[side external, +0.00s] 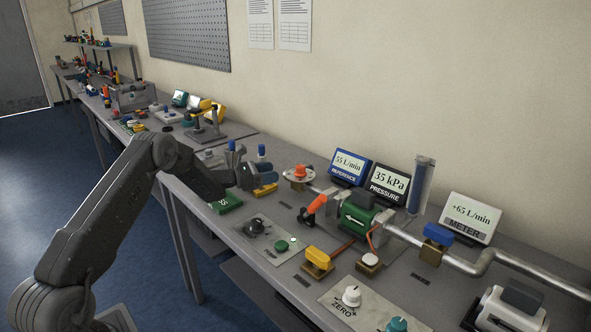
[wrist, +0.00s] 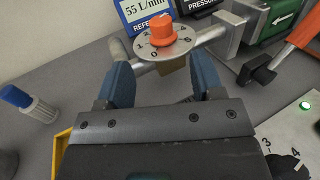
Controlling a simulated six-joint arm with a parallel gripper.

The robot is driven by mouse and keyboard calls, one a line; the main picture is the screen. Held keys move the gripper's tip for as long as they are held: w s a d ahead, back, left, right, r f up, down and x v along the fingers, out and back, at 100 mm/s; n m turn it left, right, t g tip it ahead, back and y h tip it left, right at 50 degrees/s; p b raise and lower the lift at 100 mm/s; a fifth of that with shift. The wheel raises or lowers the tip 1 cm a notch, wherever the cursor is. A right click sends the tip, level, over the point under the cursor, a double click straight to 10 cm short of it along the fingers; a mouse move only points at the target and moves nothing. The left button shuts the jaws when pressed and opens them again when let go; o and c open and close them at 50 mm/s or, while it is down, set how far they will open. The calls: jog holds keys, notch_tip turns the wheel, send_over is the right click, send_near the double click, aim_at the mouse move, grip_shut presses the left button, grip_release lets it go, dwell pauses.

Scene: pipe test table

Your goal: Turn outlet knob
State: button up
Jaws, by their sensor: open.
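An orange knob (wrist: 162,28) sits on a round white dial (wrist: 146,45) with numbers, mounted on a metal pipe. It also shows in the side external view (side external: 299,171), at the left end of the pipe line. No outlet label is readable, so I cannot tell by name which knob is the outlet one. My gripper (wrist: 158,78) is open, with blue fingers apart and nothing held between them. The knob is ahead of the fingertips in the wrist view. In the side external view the gripper is hard to separate from the grey, blue and yellow parts behind it.
The reference display (side external: 350,167) and pressure display (side external: 388,183) stand behind the pipe. An orange-handled valve (side external: 314,206) and green block (side external: 358,217) are right of the knob. A panel with a black knob (side external: 254,227) lies in front. A blue-capped bottle (wrist: 30,104) is at left.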

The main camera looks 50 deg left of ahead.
aim_at(295, 175)
jog(key=x, duration=0.9)
jog(key=c, duration=0.9)
